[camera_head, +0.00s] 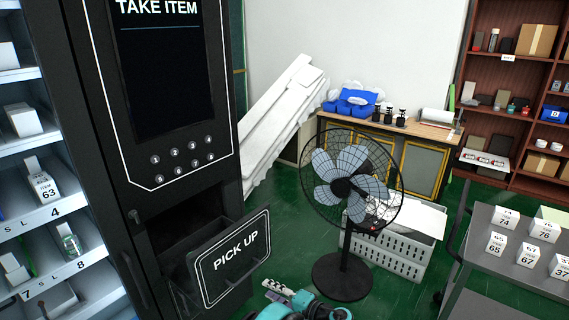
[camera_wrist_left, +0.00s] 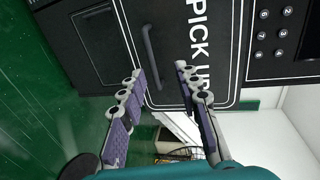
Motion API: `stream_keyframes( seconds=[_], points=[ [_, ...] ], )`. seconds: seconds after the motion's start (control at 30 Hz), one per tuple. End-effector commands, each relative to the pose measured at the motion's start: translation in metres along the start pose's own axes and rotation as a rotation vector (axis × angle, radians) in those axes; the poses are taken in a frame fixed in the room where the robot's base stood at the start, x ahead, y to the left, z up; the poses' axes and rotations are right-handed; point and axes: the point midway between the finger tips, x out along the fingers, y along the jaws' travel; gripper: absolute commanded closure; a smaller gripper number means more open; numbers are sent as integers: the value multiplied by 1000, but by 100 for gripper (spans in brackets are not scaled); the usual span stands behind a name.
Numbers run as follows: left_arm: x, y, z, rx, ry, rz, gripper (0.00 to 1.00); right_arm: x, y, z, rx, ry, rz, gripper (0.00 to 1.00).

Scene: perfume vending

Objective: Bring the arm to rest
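My left gripper (camera_head: 277,291) shows at the bottom edge of the head view, in front of the vending machine and just right of its PICK UP flap (camera_head: 232,258). In the left wrist view the fingers of this gripper (camera_wrist_left: 160,72) are spread apart with nothing between them. Beyond them is the black flap (camera_wrist_left: 207,20) with its white lettering; I cannot tell the exact gap. In the head view the flap is tilted outward, and a dark opening shows behind it. My right gripper is in neither view.
The black vending machine (camera_head: 165,110) stands at left, beside shelves of numbered boxes (camera_head: 42,187). A fan (camera_head: 346,187) stands close on the right, before a grey crate (camera_head: 395,252). A grey table (camera_head: 490,250) with numbered boxes is at right. Green floor shows between.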

Motion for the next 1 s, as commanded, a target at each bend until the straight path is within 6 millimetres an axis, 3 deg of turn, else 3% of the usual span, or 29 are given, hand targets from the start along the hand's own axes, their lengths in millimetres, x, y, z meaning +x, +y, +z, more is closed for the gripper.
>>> stream_keyframes(
  seconds=[0.37, 0.57, 0.77, 1.0],
  points=[
    [16, -32, 15, -22, -5, 113, 68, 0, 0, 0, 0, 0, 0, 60],
    [26, -58, 34, -53, -5, 218, 68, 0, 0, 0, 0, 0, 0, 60],
    [33, -94, 77, -125, -5, 382, 68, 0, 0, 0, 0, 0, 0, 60],
    [20, -126, 152, -285, 6, 619, 68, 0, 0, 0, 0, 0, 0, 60]
  ],
)
